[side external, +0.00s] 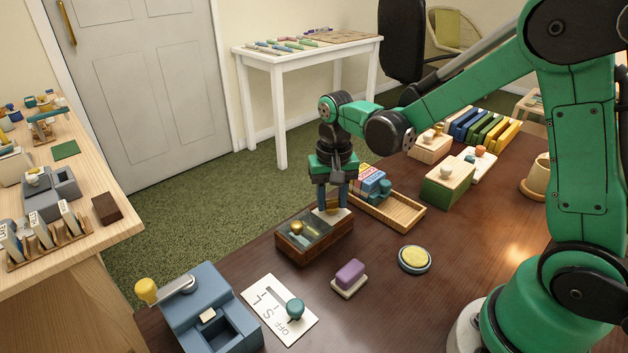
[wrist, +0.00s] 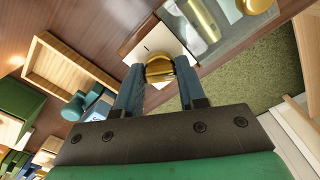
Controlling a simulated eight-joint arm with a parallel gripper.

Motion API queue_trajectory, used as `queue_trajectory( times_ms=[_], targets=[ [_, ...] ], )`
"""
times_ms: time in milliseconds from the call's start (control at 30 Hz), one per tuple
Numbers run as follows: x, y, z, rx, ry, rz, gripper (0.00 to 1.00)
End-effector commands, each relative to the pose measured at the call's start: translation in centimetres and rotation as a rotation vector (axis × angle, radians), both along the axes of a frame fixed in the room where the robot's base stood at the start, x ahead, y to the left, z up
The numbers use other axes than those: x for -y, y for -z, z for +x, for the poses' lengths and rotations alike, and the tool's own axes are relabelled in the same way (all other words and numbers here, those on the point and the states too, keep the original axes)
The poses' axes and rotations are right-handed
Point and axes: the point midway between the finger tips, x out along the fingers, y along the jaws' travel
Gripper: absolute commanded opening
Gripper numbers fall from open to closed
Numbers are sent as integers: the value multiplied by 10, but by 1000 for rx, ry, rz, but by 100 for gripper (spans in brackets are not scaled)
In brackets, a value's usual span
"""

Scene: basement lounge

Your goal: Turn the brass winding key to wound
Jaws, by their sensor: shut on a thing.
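The brass winding key (wrist: 158,70) stands on a small white plate (wrist: 150,44) with a dark mark, at the end of a wooden box with a clear top (side external: 312,246). A brass cylinder (wrist: 203,18) shows inside the box, and a round brass knob (wrist: 257,5) is at its other end. My gripper (side external: 333,205) points down over the plate. Its two blue fingers are shut on the key, one on each side. In the side view the fingers mostly hide the key. I cannot read the key's setting from the mark.
A wooden tray with blue pieces (side external: 403,216) lies close behind my gripper. A purple block (side external: 350,272) and a yellow round button (side external: 414,258) stand in front. A blue-grey crank box (side external: 197,310) and a lettered lever plate (side external: 270,300) are at front left.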

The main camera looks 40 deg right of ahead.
Motion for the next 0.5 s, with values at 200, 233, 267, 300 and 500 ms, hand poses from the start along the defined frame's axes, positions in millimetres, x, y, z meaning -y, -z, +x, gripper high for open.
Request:
queue_trajectory(
  times_ms=[200, 233, 267, 300, 500],
  targets=[
    [0, 0, 0, 0, 189, 0, 0],
    [0, 0, 0, 0, 214, 0, 0],
    [0, 0, 0, 0, 237, 0, 0],
    [0, 0, 0, 0, 266, 0, 0],
    [0, 0, 0, 0, 386, 0, 0]
  ],
)
